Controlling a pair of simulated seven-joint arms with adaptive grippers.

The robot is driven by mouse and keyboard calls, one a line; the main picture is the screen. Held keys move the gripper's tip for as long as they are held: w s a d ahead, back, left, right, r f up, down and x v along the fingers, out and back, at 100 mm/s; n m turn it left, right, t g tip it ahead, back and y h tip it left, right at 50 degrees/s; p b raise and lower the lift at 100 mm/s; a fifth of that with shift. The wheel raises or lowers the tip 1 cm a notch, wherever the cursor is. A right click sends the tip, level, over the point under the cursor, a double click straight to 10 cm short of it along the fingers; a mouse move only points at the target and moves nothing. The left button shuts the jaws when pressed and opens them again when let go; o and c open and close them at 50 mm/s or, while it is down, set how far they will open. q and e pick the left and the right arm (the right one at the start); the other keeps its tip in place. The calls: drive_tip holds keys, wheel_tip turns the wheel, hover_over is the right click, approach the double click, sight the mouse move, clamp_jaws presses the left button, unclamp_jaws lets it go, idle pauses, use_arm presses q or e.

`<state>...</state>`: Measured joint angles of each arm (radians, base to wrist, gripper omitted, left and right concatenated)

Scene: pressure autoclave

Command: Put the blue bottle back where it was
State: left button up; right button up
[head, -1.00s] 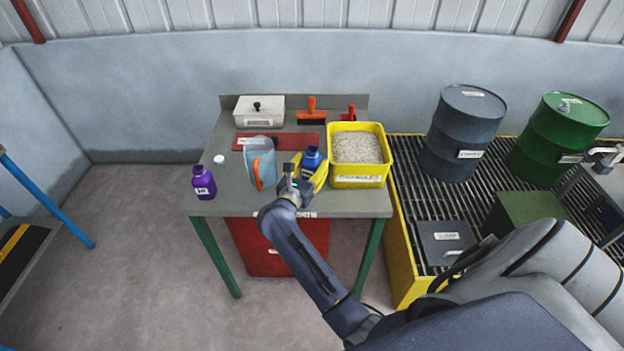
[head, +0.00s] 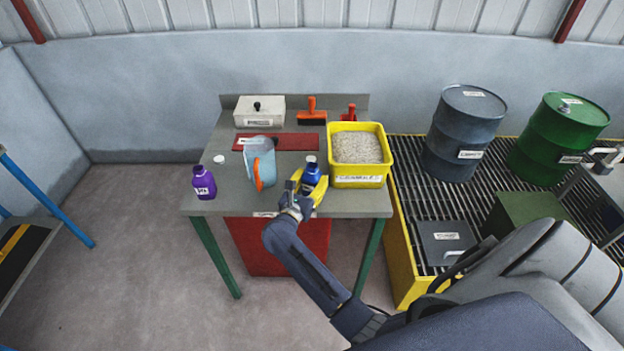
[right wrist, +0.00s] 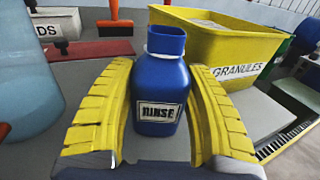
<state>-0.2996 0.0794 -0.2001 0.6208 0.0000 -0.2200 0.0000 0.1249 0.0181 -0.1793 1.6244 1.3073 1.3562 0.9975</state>
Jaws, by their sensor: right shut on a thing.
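The blue bottle (head: 311,176), labelled RINSE, is upright near the front of the grey table (head: 345,202), left of the yellow granules bin. My right gripper (head: 309,185) is shut on it. In the right wrist view the blue bottle (right wrist: 160,95) sits between the two yellow fingers of my right gripper (right wrist: 160,120), its neck above them. I cannot tell whether its base touches the tabletop. My left gripper is not in view.
The yellow granules bin (head: 358,181) is close on the right. A red mat (head: 285,142) lies behind.

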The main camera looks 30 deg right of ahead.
drive_tip(key=shift+f, duration=0.15)
drive_tip(key=o, duration=1.4)
